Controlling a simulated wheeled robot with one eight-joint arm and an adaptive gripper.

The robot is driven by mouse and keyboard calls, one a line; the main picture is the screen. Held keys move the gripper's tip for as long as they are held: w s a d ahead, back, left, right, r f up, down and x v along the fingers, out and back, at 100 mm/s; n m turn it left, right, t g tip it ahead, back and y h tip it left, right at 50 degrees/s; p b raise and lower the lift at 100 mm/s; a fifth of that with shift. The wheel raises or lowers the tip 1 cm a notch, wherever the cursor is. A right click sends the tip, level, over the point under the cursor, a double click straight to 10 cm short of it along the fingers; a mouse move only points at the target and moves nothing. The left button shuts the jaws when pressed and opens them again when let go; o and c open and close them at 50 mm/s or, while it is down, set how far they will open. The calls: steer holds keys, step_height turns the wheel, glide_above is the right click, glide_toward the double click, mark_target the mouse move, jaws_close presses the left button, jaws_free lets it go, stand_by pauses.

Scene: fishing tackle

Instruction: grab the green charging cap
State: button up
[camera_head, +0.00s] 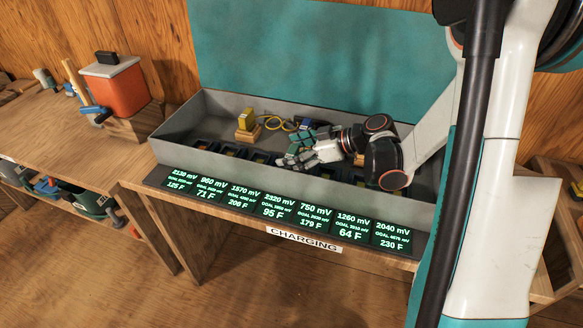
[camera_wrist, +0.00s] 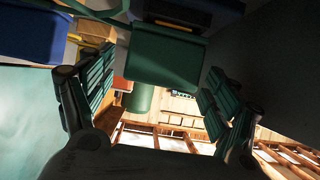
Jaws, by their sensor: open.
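A green block that looks like the green charging cap (camera_wrist: 165,60) fills the upper middle of the wrist view, between my two fingers. I cannot tell whether the fingers touch it. My gripper (camera_head: 291,158) is open and low inside the grey charging trough in the head view. In the wrist view my gripper (camera_wrist: 160,78) has its ridged fingers spread to the left and right. In the head view my fingers and wrist cover most of that spot, and I cannot clearly make out the green cap there.
The grey trough (camera_head: 168,141) has raised walls around my gripper. A yellow cap (camera_head: 247,119) with a yellow cable (camera_head: 272,122) stands left of it, and a blue cap (camera_head: 306,123) stands behind. Lit displays (camera_head: 273,207) line the front. An orange box (camera_head: 116,88) stands far left.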

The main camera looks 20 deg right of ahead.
steer(key=shift+a, duration=0.1)
steer(key=shift+c, duration=0.6)
steer(key=c, duration=1.2)
steer(key=shift+o, duration=0.2)
